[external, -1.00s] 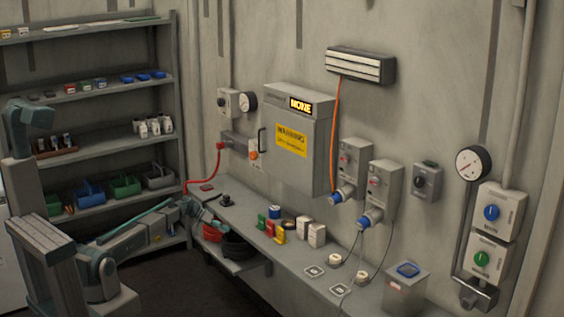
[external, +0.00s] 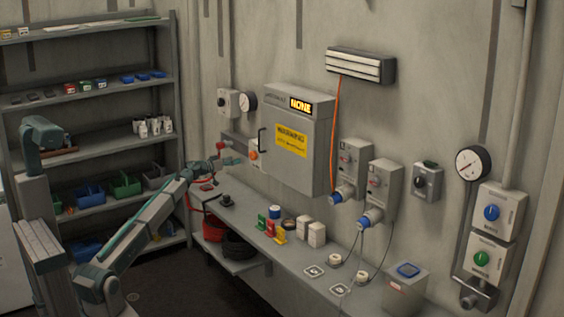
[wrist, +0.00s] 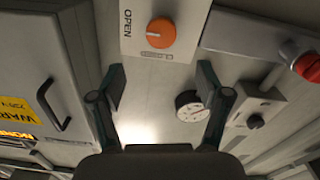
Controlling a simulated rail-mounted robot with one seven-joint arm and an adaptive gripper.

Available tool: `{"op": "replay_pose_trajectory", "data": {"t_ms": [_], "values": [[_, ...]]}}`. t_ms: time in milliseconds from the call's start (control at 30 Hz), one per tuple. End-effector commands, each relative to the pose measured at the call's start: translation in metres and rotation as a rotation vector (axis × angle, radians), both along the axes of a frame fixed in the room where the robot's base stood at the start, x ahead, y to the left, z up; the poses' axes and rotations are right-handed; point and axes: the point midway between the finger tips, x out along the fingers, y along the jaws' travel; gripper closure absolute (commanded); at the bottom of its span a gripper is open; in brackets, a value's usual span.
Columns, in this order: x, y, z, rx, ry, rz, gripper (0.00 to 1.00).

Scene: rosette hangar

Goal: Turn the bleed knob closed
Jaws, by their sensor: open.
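An orange knob (wrist: 161,33) sits on a pale plate marked OPEN at the top of the wrist view. In the external view the orange knob (external: 253,155) is on the wall, left of the warning cabinet. I cannot read any bleed label. My gripper (wrist: 161,78) is open and empty, its two fingers apart, with the knob beyond the fingertips and not touched. In the external view my gripper (external: 228,161) is raised in front of the wall, left of the orange knob.
The grey cabinet (external: 297,145) with a handle stands close beside the knob. A red plug (wrist: 306,66) and a dial gauge (wrist: 189,103) are near my fingers. The bench (external: 262,235) below carries several small items.

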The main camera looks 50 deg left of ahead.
Motion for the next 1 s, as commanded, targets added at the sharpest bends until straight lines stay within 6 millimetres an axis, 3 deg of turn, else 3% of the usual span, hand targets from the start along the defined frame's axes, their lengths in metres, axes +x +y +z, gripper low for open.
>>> {"op": "replay_pose_trajectory", "data": {"t_ms": [267,700,1000], "values": [[0.026,-0.001,0.003,0.000,-0.001,0.002,0.24],[0.096,-0.010,0.002,-0.001,0.001,0.000,0.24],[0.106,-0.011,0.000,0.001,0.000,0.002,0.24]]}}
